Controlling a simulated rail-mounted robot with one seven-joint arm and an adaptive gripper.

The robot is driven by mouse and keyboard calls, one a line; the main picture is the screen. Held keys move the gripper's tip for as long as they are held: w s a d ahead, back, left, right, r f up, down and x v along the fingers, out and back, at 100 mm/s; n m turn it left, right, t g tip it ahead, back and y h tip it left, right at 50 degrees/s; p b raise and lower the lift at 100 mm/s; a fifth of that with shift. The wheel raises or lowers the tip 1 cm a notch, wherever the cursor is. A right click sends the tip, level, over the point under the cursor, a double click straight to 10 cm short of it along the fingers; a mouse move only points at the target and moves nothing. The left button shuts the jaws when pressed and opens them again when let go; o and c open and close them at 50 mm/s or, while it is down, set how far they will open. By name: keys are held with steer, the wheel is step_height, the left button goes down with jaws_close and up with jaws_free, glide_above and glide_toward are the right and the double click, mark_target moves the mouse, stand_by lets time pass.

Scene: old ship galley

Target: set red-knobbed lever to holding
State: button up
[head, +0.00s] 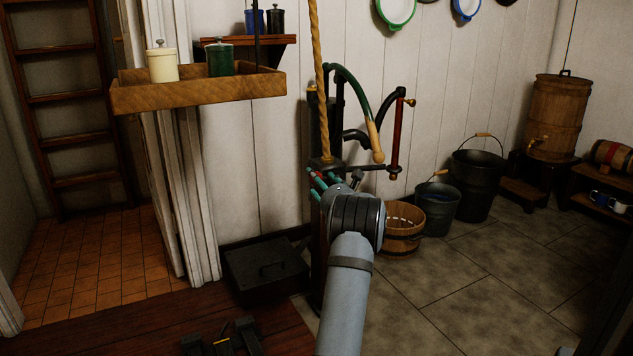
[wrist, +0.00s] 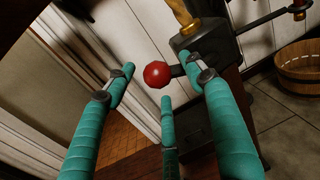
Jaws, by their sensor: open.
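The red-knobbed lever shows in the wrist view as a round red knob (wrist: 156,74) on a short dark arm. The arm comes from a dark block (wrist: 203,38) on a post. My gripper (head: 318,181) is in front of the pump stand in the head view. In the wrist view my gripper (wrist: 158,84) has its teal fingers spread, one left of the knob, one right and a third below. The knob lies between them in the picture with visible gaps, and no contact shows. How far the knob is in depth, I cannot tell. The lever is mostly hidden in the head view.
A hand pump (head: 345,90) with a curved handle and a hanging rope (head: 318,60) stand above my gripper. A wooden tub (head: 403,240) and buckets (head: 477,180) stand on the right. A wooden tray shelf (head: 200,94) juts out at upper left. A black box (head: 265,270) sits below.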

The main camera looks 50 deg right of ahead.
steer(key=shift+x, duration=1.55)
steer(key=shift+c, duration=0.2)
jaws_close()
